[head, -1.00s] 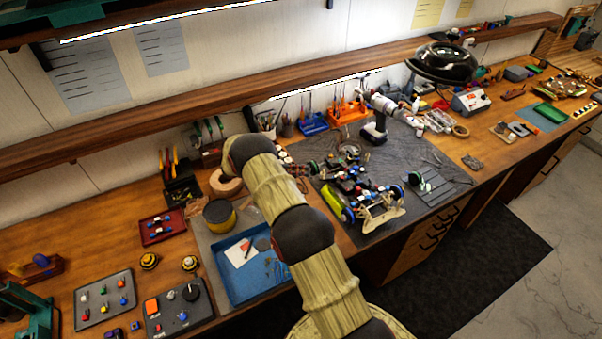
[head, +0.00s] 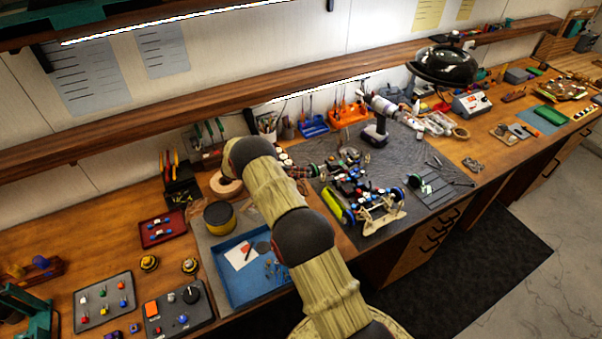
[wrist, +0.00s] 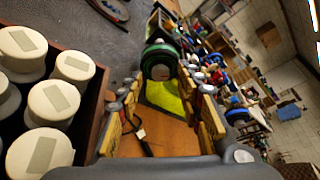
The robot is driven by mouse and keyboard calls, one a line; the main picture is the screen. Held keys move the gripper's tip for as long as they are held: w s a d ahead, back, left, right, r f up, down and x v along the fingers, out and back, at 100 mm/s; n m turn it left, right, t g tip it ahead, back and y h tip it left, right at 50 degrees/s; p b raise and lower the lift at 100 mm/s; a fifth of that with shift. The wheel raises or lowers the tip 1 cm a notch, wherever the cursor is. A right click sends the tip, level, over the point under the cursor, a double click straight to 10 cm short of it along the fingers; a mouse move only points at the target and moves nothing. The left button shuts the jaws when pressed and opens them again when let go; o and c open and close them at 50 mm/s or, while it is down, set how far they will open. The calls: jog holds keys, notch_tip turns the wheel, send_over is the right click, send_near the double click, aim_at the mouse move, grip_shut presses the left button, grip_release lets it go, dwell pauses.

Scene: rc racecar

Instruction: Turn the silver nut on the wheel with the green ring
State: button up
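The racecar (head: 366,209) stands on the grey mat, its inner parts exposed. A wheel with a green ring (head: 313,170) is at its back left, close to the end of my arm. In the wrist view a dark wheel with a green ring (wrist: 160,62) lies ahead, roughly between my fingers. A grey round part shows at its middle, but I cannot make out the silver nut clearly. My gripper (wrist: 164,112) is open, with nothing seen between its fingers, and appears short of the wheel.
White-lidded jars (wrist: 48,105) in a dark wooden holder stand close to my gripper's left in the wrist view. A drill (head: 377,125) stands behind the car. A blue tray (head: 228,287) and yellow tin (head: 220,217) lie left of my arm.

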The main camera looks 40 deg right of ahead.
jog(key=v, duration=1.2)
jog(key=shift+r, duration=0.1)
